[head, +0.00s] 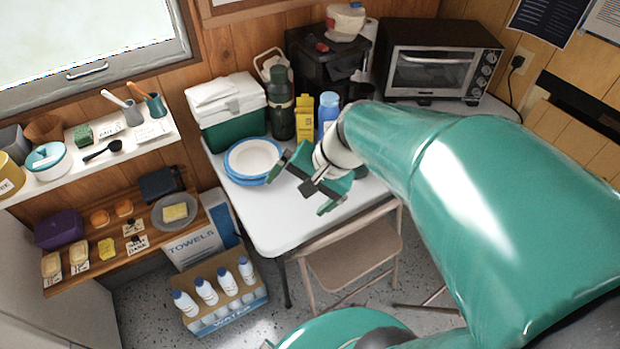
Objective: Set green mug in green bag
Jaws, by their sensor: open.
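I cannot make out a green mug or a green bag for sure in the head view. My gripper (305,187) is open, with its green fingers spread over the front part of the white table (270,223). It seems empty. It is just right of and in front of a stack of plates (253,161), blue below and white on top. A teal cup (156,106) with a utensil in it stands on the upper wall shelf at the left. My green arm covers the right side of the table and much of the lower right.
A green cooler (235,133) with a white lid, a dark green flask (281,104), a yellow carton (305,117) and a blue bottle (328,112) stand behind the plates. A toaster oven (440,62) is at the back. A folding chair (350,250) stands before the table.

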